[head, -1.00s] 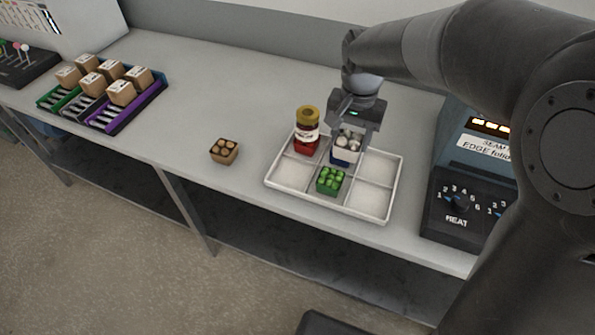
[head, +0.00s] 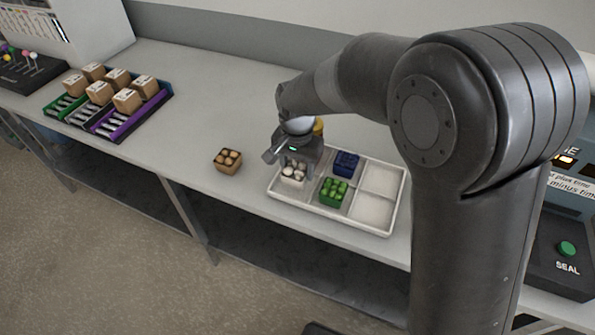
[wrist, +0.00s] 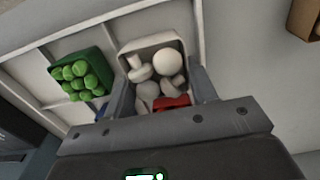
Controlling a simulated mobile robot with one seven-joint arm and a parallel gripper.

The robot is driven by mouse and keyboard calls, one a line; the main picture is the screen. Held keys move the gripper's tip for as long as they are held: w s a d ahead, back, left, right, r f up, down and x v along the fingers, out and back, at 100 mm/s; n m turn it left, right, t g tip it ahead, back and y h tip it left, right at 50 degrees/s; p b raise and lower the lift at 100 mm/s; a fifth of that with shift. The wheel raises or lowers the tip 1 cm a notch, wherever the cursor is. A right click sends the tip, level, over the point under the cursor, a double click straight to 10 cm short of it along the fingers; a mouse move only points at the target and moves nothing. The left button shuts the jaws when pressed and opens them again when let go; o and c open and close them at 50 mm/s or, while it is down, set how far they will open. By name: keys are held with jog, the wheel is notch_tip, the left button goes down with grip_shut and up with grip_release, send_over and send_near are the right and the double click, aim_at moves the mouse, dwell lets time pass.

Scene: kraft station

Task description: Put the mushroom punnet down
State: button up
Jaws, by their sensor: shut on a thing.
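The mushroom punnet (head: 292,178) is pale and holds white mushrooms. It is at the front left compartment of the white tray (head: 376,231). My gripper (head: 294,168) is shut on it from above. In the wrist view the punnet (wrist: 152,42) sits upright between my two fingers (wrist: 162,92). I cannot tell whether its base touches the tray floor. A green punnet (head: 333,191) of round green things stands in the front middle compartment, to the right. A dark blue punnet (head: 346,163) stands in the back middle compartment.
A jar's yellow lid (head: 318,126) shows behind my gripper; its body is mostly hidden. A brown punnet (head: 228,161) stands on the bench left of the tray. The two right compartments are empty. Boxes on coloured racks (head: 110,108) stand far left; a sealing machine (head: 560,240) is right.

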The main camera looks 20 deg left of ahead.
aim_at(298, 165)
jog(key=shift+f, duration=1)
jog(key=o, duration=0.7)
jog(key=shift+f, duration=0.15)
notch_tip(298, 165, up, 12)
jog(key=shift+r, duration=0.15)
